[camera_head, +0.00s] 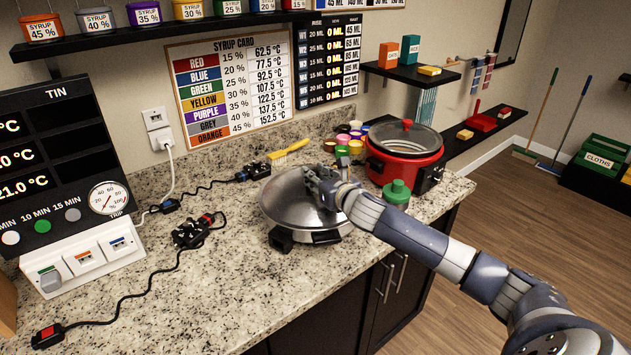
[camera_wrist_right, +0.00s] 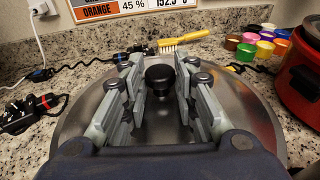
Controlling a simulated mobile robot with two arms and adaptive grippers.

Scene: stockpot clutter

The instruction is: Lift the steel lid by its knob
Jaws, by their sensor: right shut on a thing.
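The steel lid (camera_head: 285,200) is a wide, shallow dome over a low steel pan with black handles (camera_head: 281,239) on the counter. I cannot tell whether any gap lies between lid and pan. My right gripper (camera_head: 325,190) is over the middle of the lid and hides its knob in the head view. In the right wrist view the round black knob (camera_wrist_right: 160,78) sits between the two fingers of the right gripper (camera_wrist_right: 159,68), which is shut on it. The lid's shiny surface (camera_wrist_right: 250,110) spreads below and around the fingers. My left gripper is out of view.
Small coloured cups (camera_head: 350,135) and a yellow brush (camera_head: 288,149) lie behind. Black cables and plugs (camera_head: 193,232) lie left.

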